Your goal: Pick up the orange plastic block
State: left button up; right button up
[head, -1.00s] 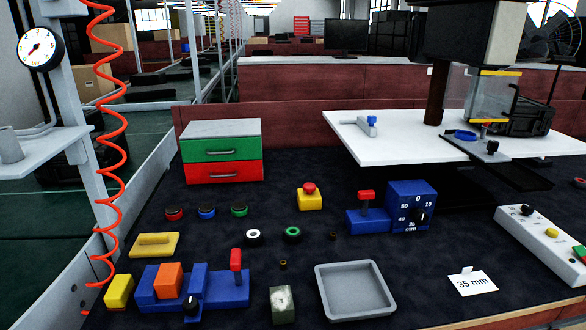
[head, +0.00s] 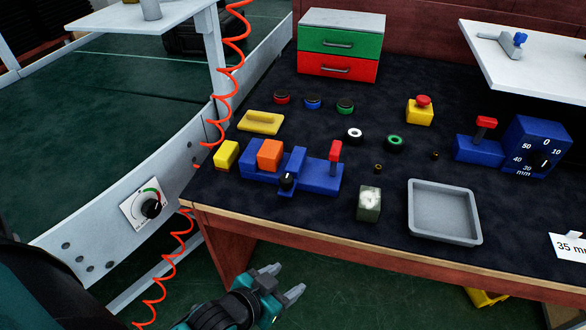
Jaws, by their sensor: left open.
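The orange plastic block (head: 270,154) sits in the blue fixture (head: 318,176) near the front left of the dark work table, between blue jaw parts. A black knob is at the fixture's front and a red-handled lever stands at its right. My left gripper (head: 283,281) is open and empty, low in front of the table's front edge and below the tabletop. It is apart from the block, which is farther back and higher. My right gripper is not in view.
A yellow block (head: 226,155) stands just left of the fixture, with a yellow handled plate (head: 260,122) behind. A grey-green block (head: 369,203) and a grey tray (head: 445,212) lie to the right. A red coiled hose (head: 222,90) hangs at the table's left end.

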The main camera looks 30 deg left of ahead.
aim_at(270, 155)
jog(key=k+j+u, duration=0.1)
jog(key=u, duration=0.25)
jog(key=j+u, duration=0.2)
jog(key=u, duration=0.2)
